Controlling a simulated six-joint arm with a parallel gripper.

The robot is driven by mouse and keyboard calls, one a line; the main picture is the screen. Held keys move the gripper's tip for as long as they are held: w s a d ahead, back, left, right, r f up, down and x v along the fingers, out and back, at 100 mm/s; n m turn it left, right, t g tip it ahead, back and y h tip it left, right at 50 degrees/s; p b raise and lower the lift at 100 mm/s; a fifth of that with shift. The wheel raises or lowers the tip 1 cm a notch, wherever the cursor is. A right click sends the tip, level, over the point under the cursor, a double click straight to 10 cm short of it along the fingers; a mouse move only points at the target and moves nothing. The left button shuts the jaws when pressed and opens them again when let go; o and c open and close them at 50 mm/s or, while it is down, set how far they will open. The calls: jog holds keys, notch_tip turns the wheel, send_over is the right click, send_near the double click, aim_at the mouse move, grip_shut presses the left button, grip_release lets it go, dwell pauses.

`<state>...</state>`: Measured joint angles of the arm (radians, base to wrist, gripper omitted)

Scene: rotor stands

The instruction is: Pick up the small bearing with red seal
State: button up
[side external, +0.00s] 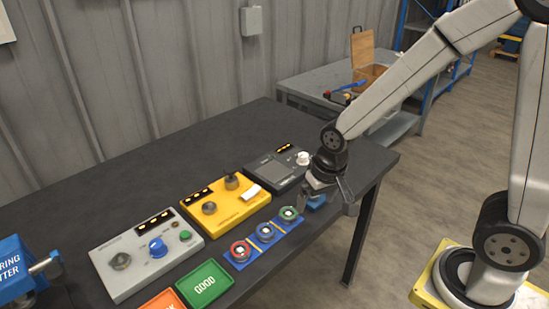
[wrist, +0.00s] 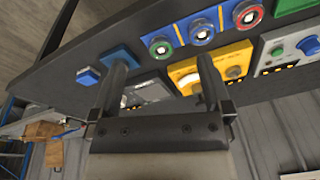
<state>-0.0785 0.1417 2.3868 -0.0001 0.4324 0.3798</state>
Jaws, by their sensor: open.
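The bearing with the red seal (side external: 240,250) sits on a blue stand at the near-left end of a row of three. It also shows at the top right of the wrist view (wrist: 248,14). A bearing with a blue-looking ring (side external: 265,232) is in the middle, and one with a green seal (side external: 288,214) is at the far end. My gripper (side external: 327,200) is open and empty, beyond the green end of the row and apart from the red-sealed bearing. In the wrist view, its two fingers (wrist: 162,66) are spread wide with nothing gripped.
A blue block (side external: 316,202) lies below my gripper. Grey (side external: 145,252), yellow (side external: 226,198) and dark (side external: 279,168) instruments line the row's back side. Green (side external: 205,284) and orange (side external: 165,301) trays lie at the front. The black table's right edge is close to my gripper.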

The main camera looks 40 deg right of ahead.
jog(key=w+a+f+m, duration=0.2)
jog(key=w+a+m, duration=0.4)
jog(key=m+g, duration=0.2)
jog(key=m, duration=0.3)
send_near(241, 248)
jog(key=shift+s+d+f, duration=0.1)
jog(key=shift+d+f, duration=0.05)
jog(key=shift+d, duration=0.25)
jog(key=shift+w+a+f+m, duration=0.25)
jog(key=shift+a+m, duration=0.25)
jog(key=shift+m, duration=0.2)
jog(key=shift+f, duration=1.3)
jog(key=shift+s+f, duration=0.1)
jog(key=shift+f, duration=0.05)
jog(key=shift+f, duration=2.45)
jog(key=shift+c, duration=0.2)
